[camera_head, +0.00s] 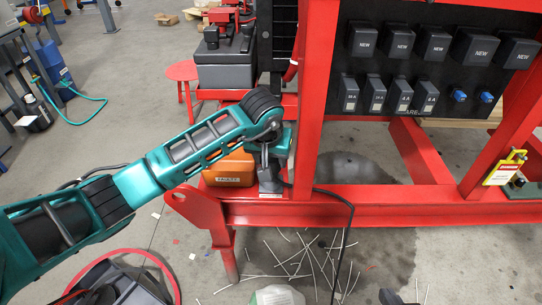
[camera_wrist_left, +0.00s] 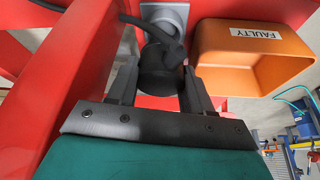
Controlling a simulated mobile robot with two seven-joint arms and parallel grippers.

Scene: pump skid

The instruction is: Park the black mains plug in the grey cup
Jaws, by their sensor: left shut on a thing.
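My left gripper (camera_head: 268,177) points down at the red skid beam, beside the orange bin. In the left wrist view its two grey fingers are shut on the black mains plug (camera_wrist_left: 160,78). The plug's black cable bends off its top toward the upper left. A light grey piece (camera_wrist_left: 168,14), which looks like the grey cup or its mount, lies just beyond the plug. Its pale edge shows under the fingers in the head view (camera_head: 270,194). I cannot tell whether the plug is inside it or only above it. My right gripper is not in view.
An orange bin labelled FAULTY (camera_head: 229,170) stands directly left of the gripper. Red skid posts and beams (camera_head: 380,198) frame the area. A black cable (camera_head: 348,215) hangs over the beam to the floor. A black panel (camera_head: 430,60) with NEW boxes is at right.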

